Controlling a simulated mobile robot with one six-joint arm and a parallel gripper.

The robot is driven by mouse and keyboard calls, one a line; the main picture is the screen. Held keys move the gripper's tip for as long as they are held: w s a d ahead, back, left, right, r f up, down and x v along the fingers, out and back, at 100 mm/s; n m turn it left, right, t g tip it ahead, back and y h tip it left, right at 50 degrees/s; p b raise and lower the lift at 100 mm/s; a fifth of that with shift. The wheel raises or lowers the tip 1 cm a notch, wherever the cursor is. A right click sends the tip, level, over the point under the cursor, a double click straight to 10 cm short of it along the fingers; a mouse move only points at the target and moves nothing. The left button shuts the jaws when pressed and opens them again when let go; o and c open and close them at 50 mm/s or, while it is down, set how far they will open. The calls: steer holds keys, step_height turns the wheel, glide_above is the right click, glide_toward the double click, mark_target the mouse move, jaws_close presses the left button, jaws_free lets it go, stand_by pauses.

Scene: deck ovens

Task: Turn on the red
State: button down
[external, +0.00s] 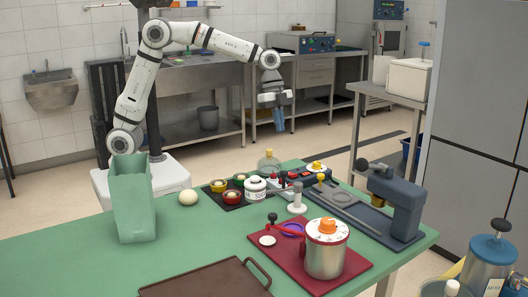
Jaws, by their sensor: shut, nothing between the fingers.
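My gripper (280,127) hangs pointing down beyond the far edge of the green table, with its blue fingers shut and empty. It is well above and apart from the things on the table.
A green bin-like container (134,200) stands at the table's left. A white ball (188,197), a white lidded pot (255,188) and a dark blue machine (395,205) stand on the table. A brown tray (205,280) lies at the front. The table's left front is clear.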

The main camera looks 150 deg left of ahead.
mark_target(293, 174)
steer(key=shift+w+a+r+t, duration=0.15)
steer(key=shift+w+t, duration=0.25)
steer(key=shift+w, duration=0.5)
steer(key=x, duration=1.4)
steer(key=shift+s+p, duration=0.1)
steer(key=shift+p, duration=0.25)
steer(key=shift+r, duration=0.1)
